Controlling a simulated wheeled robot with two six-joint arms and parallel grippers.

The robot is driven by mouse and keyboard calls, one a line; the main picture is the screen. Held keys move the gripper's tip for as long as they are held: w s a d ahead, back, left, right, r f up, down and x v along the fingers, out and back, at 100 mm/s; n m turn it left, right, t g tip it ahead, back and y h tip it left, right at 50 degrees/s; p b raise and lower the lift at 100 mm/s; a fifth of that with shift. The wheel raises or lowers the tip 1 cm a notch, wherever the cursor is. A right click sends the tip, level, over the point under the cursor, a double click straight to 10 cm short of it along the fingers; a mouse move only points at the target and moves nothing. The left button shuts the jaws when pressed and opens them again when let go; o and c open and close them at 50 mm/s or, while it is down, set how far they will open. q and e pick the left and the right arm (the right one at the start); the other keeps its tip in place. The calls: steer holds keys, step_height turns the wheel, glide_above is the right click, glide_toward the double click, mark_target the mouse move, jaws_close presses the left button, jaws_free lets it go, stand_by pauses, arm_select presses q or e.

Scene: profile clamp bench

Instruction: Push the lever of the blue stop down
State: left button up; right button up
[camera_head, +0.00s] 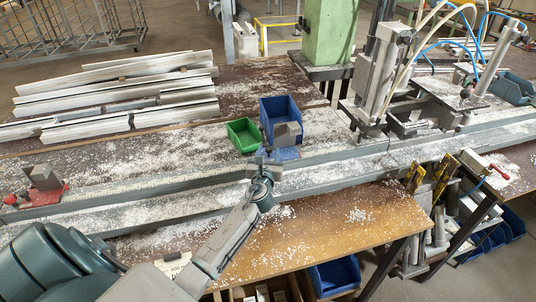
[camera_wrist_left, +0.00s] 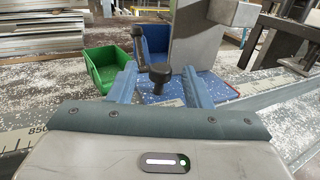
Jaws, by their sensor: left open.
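The blue stop shows in the head view as a blue base (camera_head: 287,154) with an upright grey block (camera_head: 287,133), on the rail near the middle. In the left wrist view its blue base plate (camera_wrist_left: 215,88) and tall grey block (camera_wrist_left: 198,42) are just ahead. A black knob (camera_wrist_left: 160,73) stands between my finger tips in that view, and a dark upright lever with a black top (camera_wrist_left: 137,34) is behind it. My left gripper (camera_head: 264,161) is open, at the near left side of the stop; its fingers (camera_wrist_left: 159,86) are apart. I cannot tell whether they touch the knob. My right gripper is not in view.
A green bin (camera_head: 243,136) and a blue bin (camera_head: 281,110) stand close behind the stop. A red stop (camera_head: 43,194) is at the far left of the rail. A clamp machine with hoses (camera_head: 378,75) stands to the right. Metal profiles (camera_head: 115,92) lie at the back left.

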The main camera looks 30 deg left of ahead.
arm_select(q)
steer(key=b+v, duration=0.1)
steer(key=v, duration=0.9)
steer(key=shift+f+b, duration=0.1)
steer(key=shift+b, duration=0.3)
steer(key=shift+s+d, duration=0.15)
steer(key=shift+s, duration=0.15)
